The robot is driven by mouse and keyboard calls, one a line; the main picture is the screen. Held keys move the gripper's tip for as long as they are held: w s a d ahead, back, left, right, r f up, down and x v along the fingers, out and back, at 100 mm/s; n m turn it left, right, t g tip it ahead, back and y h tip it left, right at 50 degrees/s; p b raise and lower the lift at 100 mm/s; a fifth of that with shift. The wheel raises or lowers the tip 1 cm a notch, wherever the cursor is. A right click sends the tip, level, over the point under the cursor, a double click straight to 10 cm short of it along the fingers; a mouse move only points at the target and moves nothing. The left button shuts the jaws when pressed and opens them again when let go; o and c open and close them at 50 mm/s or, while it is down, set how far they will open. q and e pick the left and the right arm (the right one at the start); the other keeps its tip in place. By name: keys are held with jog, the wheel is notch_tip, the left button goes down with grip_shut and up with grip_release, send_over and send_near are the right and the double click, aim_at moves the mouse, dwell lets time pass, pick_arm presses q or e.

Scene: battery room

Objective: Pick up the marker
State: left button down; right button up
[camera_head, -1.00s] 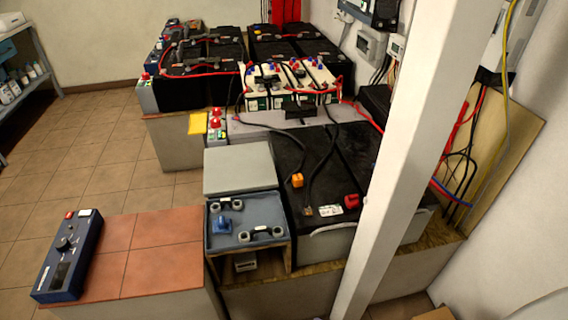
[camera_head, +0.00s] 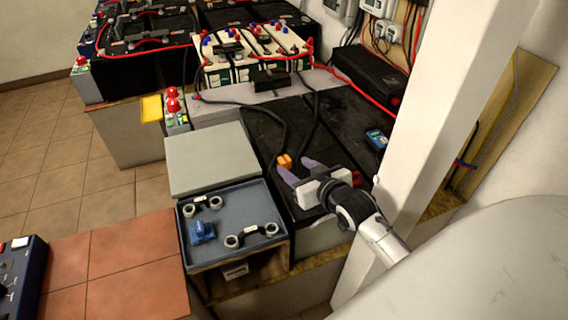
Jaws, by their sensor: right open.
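I cannot make out a marker in this view. My right gripper (camera_head: 297,167) reaches in from the lower right over the black battery top (camera_head: 262,128), with its two purplish fingers spread open and nothing seen between them. An orange connector (camera_head: 284,160) is just beyond its fingertips. The gripper body hides part of the battery's front edge. My left gripper is not in view.
A blue-topped box (camera_head: 236,206) with grey handles and a blue plug (camera_head: 202,230) stands left of the gripper. A white post (camera_head: 441,110) rises close on the right. Black cables (camera_head: 283,128) cross the battery. A small blue device (camera_head: 376,139) lies near the post.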

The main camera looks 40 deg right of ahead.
aim_at(287, 162)
jog(key=x, duration=0.4)
jog(key=shift+w+a+f, duration=0.15)
jog(key=shift+w, duration=0.2)
jog(key=shift+c, duration=0.2)
jog(key=c, duration=1.1)
